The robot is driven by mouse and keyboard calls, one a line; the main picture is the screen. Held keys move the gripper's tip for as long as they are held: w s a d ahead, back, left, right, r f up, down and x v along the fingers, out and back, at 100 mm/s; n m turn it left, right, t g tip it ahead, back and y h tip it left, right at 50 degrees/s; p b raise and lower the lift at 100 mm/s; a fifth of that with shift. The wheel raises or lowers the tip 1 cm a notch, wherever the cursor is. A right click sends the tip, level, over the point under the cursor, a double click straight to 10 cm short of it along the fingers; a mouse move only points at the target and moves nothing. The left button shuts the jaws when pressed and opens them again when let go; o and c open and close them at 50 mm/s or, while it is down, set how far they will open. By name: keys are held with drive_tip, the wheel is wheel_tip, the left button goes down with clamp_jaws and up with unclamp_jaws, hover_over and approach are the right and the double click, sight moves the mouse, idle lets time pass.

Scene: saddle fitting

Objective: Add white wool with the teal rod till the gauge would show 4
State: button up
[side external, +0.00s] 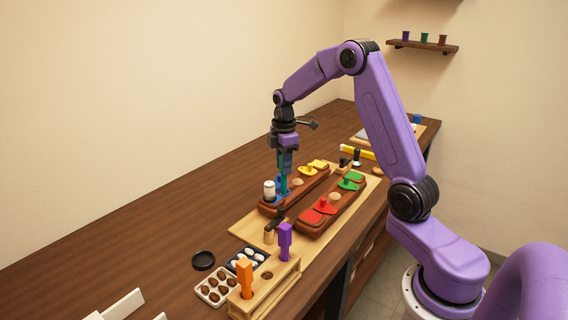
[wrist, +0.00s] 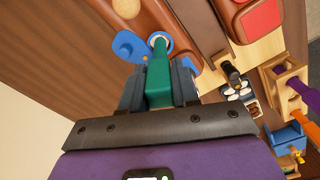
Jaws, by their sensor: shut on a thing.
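My gripper (side external: 285,158) is shut on the teal rod (side external: 284,183) and points down over the left brown panel (side external: 312,186). In the wrist view the teal rod (wrist: 159,78) stands between the fingers of my gripper (wrist: 158,92). The rod's far end is at a blue ring (wrist: 166,36) on the panel, with a little white showing at the tip. How deep it reaches is hidden. White wool balls (side external: 248,257) lie in a dark tray (side external: 236,271) and also show in the wrist view (wrist: 238,92). I cannot make out a gauge reading.
A right brown panel (side external: 318,226) bears red and green parts. A white cylinder (side external: 269,187) stands near the blue part. A wooden rack (side external: 262,292) holds an orange tool (side external: 245,279) and a purple tool (side external: 285,241). A pale tray (side external: 201,288) holds brown balls.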

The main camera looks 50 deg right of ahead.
drive_tip(key=shift+r, duration=3.95)
